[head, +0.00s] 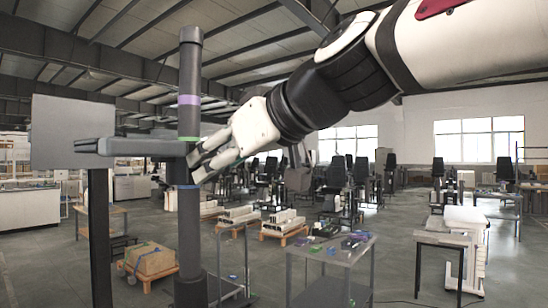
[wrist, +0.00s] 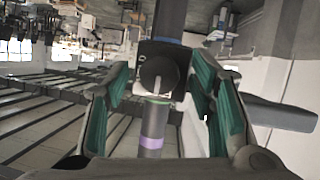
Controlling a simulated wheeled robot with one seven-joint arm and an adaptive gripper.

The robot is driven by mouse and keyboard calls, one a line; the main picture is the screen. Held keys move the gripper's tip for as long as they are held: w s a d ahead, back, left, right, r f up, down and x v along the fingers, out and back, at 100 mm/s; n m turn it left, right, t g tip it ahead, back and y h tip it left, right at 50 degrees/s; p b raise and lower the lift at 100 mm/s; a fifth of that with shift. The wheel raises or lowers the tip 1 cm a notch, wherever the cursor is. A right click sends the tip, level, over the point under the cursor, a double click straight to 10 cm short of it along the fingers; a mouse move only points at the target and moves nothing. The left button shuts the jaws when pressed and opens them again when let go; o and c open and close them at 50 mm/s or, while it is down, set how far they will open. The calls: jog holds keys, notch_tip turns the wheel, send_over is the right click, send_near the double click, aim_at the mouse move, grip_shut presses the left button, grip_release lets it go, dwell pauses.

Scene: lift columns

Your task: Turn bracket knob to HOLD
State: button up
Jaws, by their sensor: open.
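A dark upright column (head: 189,75) carries a bracket (head: 140,147) with a grey arm reaching left. The column has purple, green and blue bands. In the wrist view, which looks upside down, the round dark bracket knob (wrist: 158,74) sits on the bracket's block, with a small pale mark on it. Its lettering is too small to read. My gripper (head: 203,163) is at the bracket's right side in the head view and hides the knob there. The wrist view shows my gripper (wrist: 160,82) open, with teal-padded fingers apart on both sides of the knob; contact cannot be told.
A grey panel (head: 72,132) on a dark post stands left of the column. A metal cart (head: 335,255) with small parts is in front, right of the column. A box on a pallet (head: 150,260) lies low at left. Open floor shows between them.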

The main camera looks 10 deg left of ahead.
jog(key=shift+w+a, duration=0.1)
jog(key=shift+a, duration=0.05)
jog(key=c, duration=1.1)
jog(key=shift+w+f+m+g+y+b, duration=0.1)
jog(key=shift+m+g+y+b, duration=0.9)
jog(key=shift+m+b, duration=0.9)
jog(key=shift+w+f+m+g+y+b, duration=0.15)
jog(key=shift+m+g+y+b, duration=0.45)
jog(key=shift+m+g+b, duration=1.2)
jog(key=shift+w+r+m+g+y+b, duration=0.1)
jog(key=shift+m+g+y+b, duration=0.85)
jog(key=shift+m, duration=1.65)
jog(key=shift+t+b, duration=0.3)
jog(key=shift+t, duration=0.05)
